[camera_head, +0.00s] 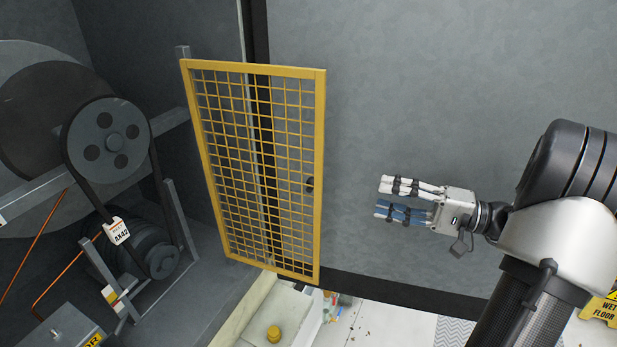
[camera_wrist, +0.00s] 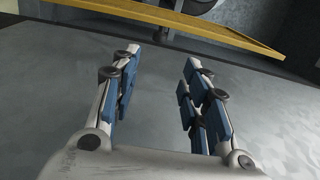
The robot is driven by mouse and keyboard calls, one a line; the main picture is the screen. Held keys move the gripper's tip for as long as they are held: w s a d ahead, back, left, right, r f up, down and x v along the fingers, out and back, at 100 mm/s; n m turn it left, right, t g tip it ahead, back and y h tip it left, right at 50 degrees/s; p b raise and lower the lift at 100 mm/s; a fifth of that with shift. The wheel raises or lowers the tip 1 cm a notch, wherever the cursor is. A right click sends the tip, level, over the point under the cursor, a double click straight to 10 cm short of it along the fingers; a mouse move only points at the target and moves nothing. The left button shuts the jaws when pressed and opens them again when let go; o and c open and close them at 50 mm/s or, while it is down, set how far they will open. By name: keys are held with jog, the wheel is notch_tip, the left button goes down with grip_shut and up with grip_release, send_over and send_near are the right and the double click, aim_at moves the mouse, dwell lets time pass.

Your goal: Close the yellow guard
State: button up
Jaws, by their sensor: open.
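The yellow guard (camera_head: 323,150) is a mesh panel in a yellow frame. In the head view it stands swung out from the machine, hinged at a grey post on its left. A small dark knob (camera_head: 310,184) sits near its right edge. Its yellow frame also crosses the top of the wrist view (camera_wrist: 205,30). My gripper (camera_head: 380,198) is right of the guard, pointing left towards it, with a clear gap between them. The fingers are apart and empty in the wrist view (camera_wrist: 156,85).
A belt-driven machine with a large pulley (camera_head: 107,140) and motor (camera_head: 140,245) stands open at the left. A tag (camera_head: 117,231) hangs on its belt. A yellow round object (camera_head: 273,334) sits low on a pale surface. A wet floor sign (camera_head: 603,310) stands at the lower right.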

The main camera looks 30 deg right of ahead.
aim_at(313, 183)
jog(key=x, duration=1.7)
jog(key=shift+s+f, duration=0.1)
grip_shut()
jog(key=shift+b, duration=0.3)
